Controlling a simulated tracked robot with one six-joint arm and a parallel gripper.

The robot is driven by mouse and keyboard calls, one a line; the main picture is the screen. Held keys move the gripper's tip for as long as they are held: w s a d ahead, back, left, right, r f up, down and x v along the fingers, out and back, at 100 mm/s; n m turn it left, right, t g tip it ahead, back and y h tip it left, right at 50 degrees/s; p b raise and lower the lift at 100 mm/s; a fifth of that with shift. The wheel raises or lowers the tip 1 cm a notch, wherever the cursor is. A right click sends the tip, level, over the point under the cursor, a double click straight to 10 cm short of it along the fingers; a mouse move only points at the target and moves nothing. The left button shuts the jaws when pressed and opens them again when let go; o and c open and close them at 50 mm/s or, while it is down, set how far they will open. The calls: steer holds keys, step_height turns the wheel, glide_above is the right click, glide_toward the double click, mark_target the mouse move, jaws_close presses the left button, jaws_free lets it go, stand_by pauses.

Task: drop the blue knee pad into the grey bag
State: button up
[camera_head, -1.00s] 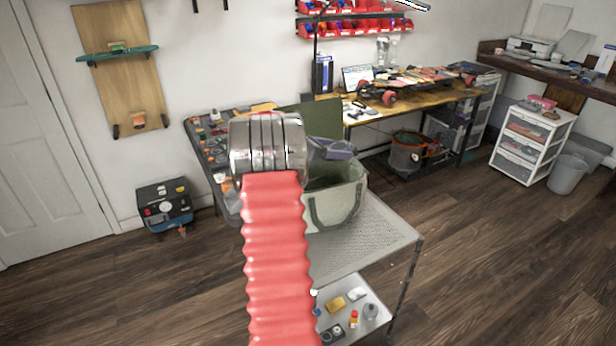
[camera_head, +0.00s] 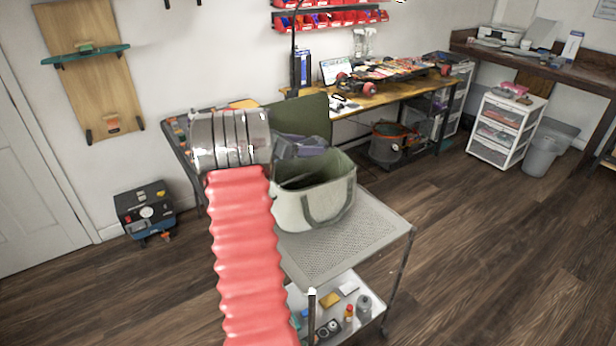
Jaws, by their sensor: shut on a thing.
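The grey bag (camera_head: 318,200) stands upright and open on the perforated top of a cart, with its olive inside and a handle loop showing. The blue knee pad (camera_head: 312,145), a dull blue-purple shape, shows above the bag's back left rim. My gripper (camera_head: 288,149) is mostly hidden behind my arm's silver joint. It appears shut on the pad, at the level of the bag's mouth. I cannot tell whether the pad is over the opening or behind it.
The cart top (camera_head: 345,245) has bare room in front of the bag. Its lower shelf (camera_head: 355,312) holds small bottles and boxes. A workbench (camera_head: 400,95) with a skateboard stands behind, with a bucket (camera_head: 388,145) under it. A toolbox (camera_head: 146,208) sits on the floor at left.

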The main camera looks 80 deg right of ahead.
steer(key=shift+f, duration=2.6)
steer(key=o, duration=1.2)
steer(key=shift+a, duration=0.1)
steer(key=v, duration=1.3)
steer(key=shift+w+a+r, duration=0.15)
steer(key=shift+a+r, duration=0.05)
steer(key=shift+a, duration=0.05)
